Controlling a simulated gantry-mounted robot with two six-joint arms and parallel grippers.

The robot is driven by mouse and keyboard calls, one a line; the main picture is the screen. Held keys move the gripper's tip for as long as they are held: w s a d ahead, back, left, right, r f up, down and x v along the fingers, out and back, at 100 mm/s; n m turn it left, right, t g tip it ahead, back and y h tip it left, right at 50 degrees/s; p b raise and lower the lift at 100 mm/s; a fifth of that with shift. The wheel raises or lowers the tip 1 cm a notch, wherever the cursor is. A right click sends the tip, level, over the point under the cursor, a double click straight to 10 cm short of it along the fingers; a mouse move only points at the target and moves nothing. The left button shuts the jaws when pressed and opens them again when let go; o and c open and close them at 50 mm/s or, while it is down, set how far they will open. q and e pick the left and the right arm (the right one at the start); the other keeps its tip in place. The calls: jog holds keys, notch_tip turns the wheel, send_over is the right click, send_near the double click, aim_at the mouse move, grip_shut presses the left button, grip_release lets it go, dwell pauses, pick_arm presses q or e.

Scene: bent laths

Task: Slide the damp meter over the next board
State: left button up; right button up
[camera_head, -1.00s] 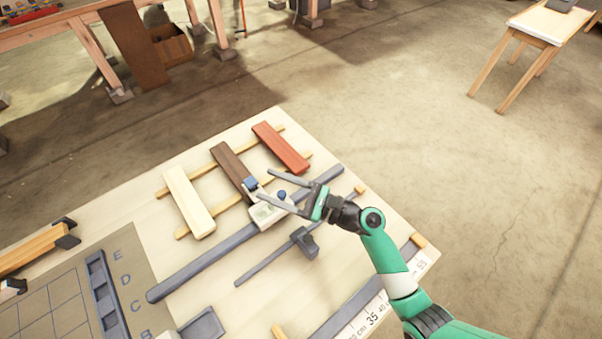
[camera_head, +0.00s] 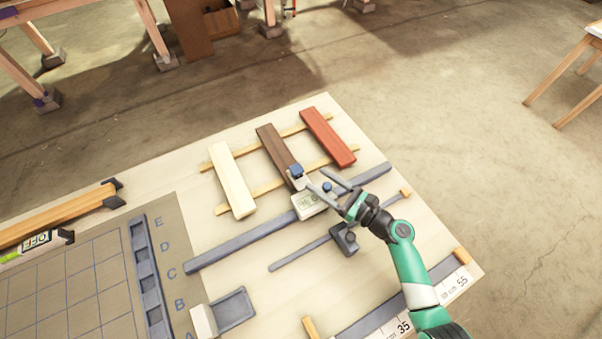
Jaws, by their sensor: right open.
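The damp meter (camera_head: 308,204), a pale box with a small display, sits on the long grey rail (camera_head: 235,247). A blue-topped head (camera_head: 297,171) on its far side is at the near end of the dark brown board (camera_head: 275,150). A cream board (camera_head: 231,178) lies to the left and a red board (camera_head: 328,137) to the right. My right gripper (camera_head: 317,180) is open, its two fingers on either side of the meter's blue knob (camera_head: 327,187). I cannot tell whether they touch it. My left gripper is not in view.
A grey clamp-like tool (camera_head: 345,240) lies just in front of the rail. A measuring scale (camera_head: 450,286) runs along the table's near right. A grid mat (camera_head: 75,285), an orange beam (camera_head: 60,217) and a small grey tray (camera_head: 234,309) are at left.

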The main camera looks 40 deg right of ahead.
jog(key=shift+x, duration=0.85)
jog(key=shift+s, duration=0.15)
jog(key=shift+c, duration=0.6)
grip_shut()
